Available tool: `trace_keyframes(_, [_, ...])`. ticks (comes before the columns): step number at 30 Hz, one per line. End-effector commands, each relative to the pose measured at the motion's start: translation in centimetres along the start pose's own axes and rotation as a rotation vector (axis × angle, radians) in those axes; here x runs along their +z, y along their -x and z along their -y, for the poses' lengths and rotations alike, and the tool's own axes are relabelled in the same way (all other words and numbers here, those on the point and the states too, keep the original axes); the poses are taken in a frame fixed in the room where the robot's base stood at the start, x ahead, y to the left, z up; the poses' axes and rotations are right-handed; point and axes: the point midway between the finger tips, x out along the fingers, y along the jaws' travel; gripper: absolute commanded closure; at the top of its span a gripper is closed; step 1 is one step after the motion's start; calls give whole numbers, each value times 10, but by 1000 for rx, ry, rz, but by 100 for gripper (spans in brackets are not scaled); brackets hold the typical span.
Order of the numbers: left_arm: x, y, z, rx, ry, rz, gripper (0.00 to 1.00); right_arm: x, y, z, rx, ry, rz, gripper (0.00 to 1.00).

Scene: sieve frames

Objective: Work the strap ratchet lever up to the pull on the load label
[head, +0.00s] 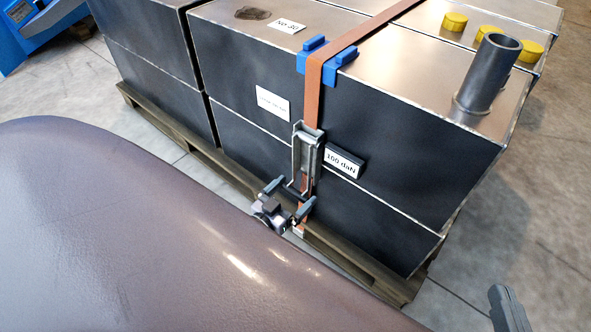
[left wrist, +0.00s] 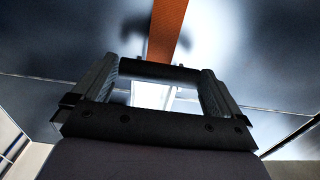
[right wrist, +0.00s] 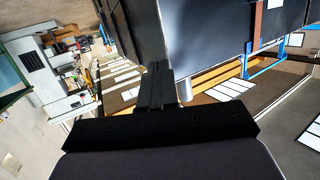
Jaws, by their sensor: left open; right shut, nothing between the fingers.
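The strap ratchet (head: 307,148) sits on the orange strap (head: 313,105), on the dark front face of the load. Its lever lies close along the face, as far as I can tell. The load label (head: 343,163) beside it reads "100 daN". My left gripper (head: 288,197) is open at the ratchet's lower end, its fingers on either side of the strap. In the left wrist view, a dark crossbar (left wrist: 158,70) and a pale metal part (left wrist: 153,96) show between the open fingers; contact cannot be told. My right gripper (head: 508,305) is shut and empty, away from the load.
Dark metal boxes stand on a wooden pallet (head: 375,262). Blue corner protectors (head: 346,56) hold the strap at the top edge. A pipe stub (head: 488,75) and yellow caps (head: 455,21) are on top. Floor at the right (head: 520,190) is clear.

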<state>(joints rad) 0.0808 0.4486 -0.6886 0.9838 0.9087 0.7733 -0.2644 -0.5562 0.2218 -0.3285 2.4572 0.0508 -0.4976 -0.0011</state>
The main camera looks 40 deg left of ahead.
Motion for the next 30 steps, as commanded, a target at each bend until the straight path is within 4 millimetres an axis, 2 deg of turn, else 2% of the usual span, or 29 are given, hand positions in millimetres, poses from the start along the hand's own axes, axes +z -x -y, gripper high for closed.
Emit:
trace_keyframes(4, [0, -9, 0, 1, 1, 0, 0, -1, 2, -1, 7, 17, -13, 100])
trace_keyframes(11, [0, -9, 0, 1, 1, 1, 0, -2, 2, -2, 8, 19, -16, 100])
trace_keyframes(12, [0, -9, -1, 1, 1, 1, 6, -2, 2, -2, 8, 19, -16, 100])
trace_keyframes(16, [0, -9, -1, 1, 1, 1, 49, -2, 2, -2, 8, 19, -16, 100])
trace_keyframes(18, [0, -9, -1, 1, 1, 1, 65, -2, 2, -2, 7, 19, -16, 100])
trace_keyframes(26, [-3, -6, -1, 1, 1, 21, 65, -7, 3, 1, -6, -5, -1, 100])
trace_keyframes(30, [-7, 0, -1, 1, 2, 61, 65, -4, -6, 6, -26, -73, 48, 100])
